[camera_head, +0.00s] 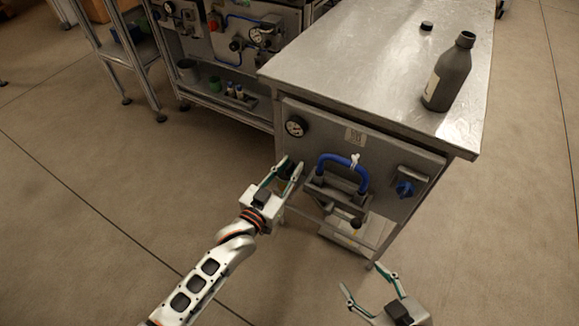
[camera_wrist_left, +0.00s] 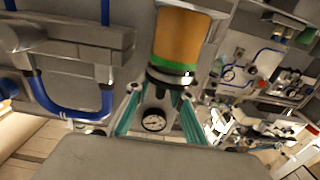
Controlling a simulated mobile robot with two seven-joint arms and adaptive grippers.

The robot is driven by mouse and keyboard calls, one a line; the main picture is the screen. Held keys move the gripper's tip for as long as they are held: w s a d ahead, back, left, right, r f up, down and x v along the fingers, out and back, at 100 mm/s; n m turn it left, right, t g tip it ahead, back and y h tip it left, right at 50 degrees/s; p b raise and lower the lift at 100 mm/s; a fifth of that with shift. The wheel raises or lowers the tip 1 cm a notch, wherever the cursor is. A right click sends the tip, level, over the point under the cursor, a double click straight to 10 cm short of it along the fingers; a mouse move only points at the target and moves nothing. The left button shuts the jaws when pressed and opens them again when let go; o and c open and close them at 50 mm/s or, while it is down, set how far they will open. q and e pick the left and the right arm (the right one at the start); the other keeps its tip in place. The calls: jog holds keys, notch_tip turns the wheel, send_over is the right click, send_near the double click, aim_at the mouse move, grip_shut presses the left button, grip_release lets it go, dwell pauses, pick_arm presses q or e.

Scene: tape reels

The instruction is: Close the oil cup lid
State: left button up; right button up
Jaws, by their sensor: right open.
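The oil cup (camera_wrist_left: 183,42) is an amber cylinder with a green band and a dark ring at one end, mounted on the front of the metal cabinet. In the head view, the oil cup (camera_head: 286,171) is a small dark shape partly hidden by my left gripper (camera_head: 282,167). The fingers of my left gripper (camera_wrist_left: 160,92) are apart, with their tips by the dark-ringed end. I cannot tell whether they touch it or how the lid stands. My right gripper (camera_head: 369,284) is open and empty, low and away from the cabinet.
The panel carries a pressure gauge (camera_head: 296,126), blue hose (camera_head: 341,161) and blue knob (camera_head: 405,188). A dark bottle (camera_head: 449,74) and small black cap (camera_head: 427,25) stand on the metal top (camera_head: 370,60). Another equipment bench (camera_head: 228,45) stands behind left. Floor on both sides is clear.

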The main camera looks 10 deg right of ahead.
dwell(0.3)
pick_arm(q)
jog(key=v, duration=1.2)
